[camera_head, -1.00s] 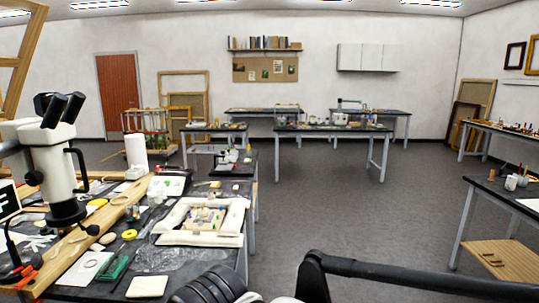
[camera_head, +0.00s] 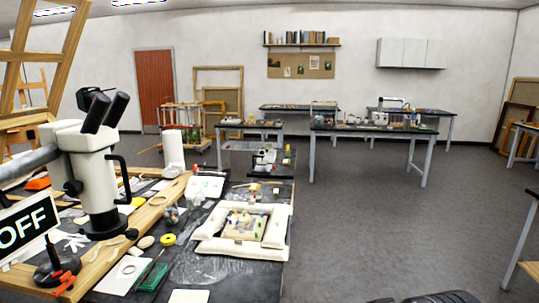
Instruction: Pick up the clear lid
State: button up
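I cannot make out a clear lid for certain in the head view. A crinkled transparent sheet (camera_head: 205,265) lies on the near dark worktable (camera_head: 262,280), but it looks like film rather than a lid. A small clear container with coloured bits (camera_head: 172,214) stands left of the white padded cushions (camera_head: 217,246). The cushions surround a pale fragment with coloured pegs (camera_head: 243,224). My gripper is not in view; only a black ridged part, seemingly mine, shows at the bottom right edge.
A white microscope (camera_head: 88,165), an OFF sign (camera_head: 28,226) and a paper roll (camera_head: 173,150) stand on the left of the worktable. A yellow ring (camera_head: 168,239) and green box (camera_head: 153,277) lie near its front. Open grey floor (camera_head: 400,225) is to the right.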

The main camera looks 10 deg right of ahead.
aim_at(268, 153)
jog(key=z, duration=0.95)
jog(key=i+l+z, duration=0.5)
jog(key=i, duration=0.25)
jog(key=i+j+u, duration=0.35)
jog(key=i, duration=0.2)
jog(key=i+u, duration=0.3)
jog(key=i, duration=0.2)
jog(key=i+u, duration=0.35)
jog(key=i, duration=4.45)
jog(key=i+u, duration=0.1)
jog(key=i, duration=0.95)
jog(key=i+l+u, duration=0.1)
jog(key=i, duration=0.95)
jog(key=i+j+u, duration=0.2)
jog(key=i+u, duration=0.6)
jog(key=u, duration=0.15)
jog(key=i+u, duration=0.5)
jog(key=i+l+u, duration=0.3)
jog(key=u, duration=0.2)
